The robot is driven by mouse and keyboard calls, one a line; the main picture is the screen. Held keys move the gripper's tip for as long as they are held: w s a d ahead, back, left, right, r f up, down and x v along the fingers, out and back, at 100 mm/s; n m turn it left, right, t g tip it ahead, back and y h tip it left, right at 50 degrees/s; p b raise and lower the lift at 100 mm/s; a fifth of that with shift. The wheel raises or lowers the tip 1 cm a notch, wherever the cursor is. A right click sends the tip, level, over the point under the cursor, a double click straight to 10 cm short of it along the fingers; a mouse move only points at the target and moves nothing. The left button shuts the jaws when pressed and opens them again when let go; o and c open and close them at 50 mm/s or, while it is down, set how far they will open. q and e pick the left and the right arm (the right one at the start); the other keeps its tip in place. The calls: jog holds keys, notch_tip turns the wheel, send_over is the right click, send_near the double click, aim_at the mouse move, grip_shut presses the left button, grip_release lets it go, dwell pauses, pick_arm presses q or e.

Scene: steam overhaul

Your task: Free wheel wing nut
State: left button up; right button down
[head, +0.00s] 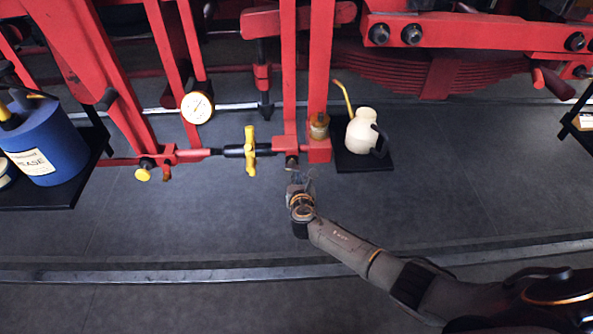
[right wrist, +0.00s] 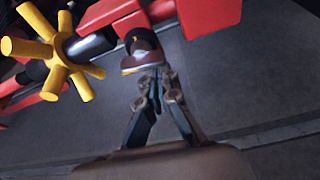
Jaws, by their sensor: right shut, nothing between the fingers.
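A yellow spoked wheel (head: 250,151) sits on a dark shaft along the red rod; it shows large at the left of the right wrist view (right wrist: 58,52). To its right, a small dark fitting with a brownish end (right wrist: 142,58) sticks out under a red block; it is tiny in the head view (head: 291,162). I cannot tell for sure which part is the wing nut. My right gripper (head: 300,181) is just below this fitting. In the right wrist view its fingers (right wrist: 158,84) are shut and empty, tips close to the fitting; contact is unclear. My left gripper is out of view.
A cream oil can (head: 362,128) stands on a dark shelf (head: 350,161) right of the fitting. A pressure gauge (head: 197,107) and a yellow knob (head: 142,175) are to the left. A blue can (head: 45,145) stands far left. The floor below is clear.

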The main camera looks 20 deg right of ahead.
pick_arm(q)
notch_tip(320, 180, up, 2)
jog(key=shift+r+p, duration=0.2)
jog(key=shift+p, duration=0.7)
pick_arm(e)
jog(key=n, duration=0.1)
jog(key=n+h, duration=0.1)
jog(key=shift+d+r+n, duration=0.15)
jog(key=shift+r+n, duration=0.15)
jog(key=shift+r, duration=0.05)
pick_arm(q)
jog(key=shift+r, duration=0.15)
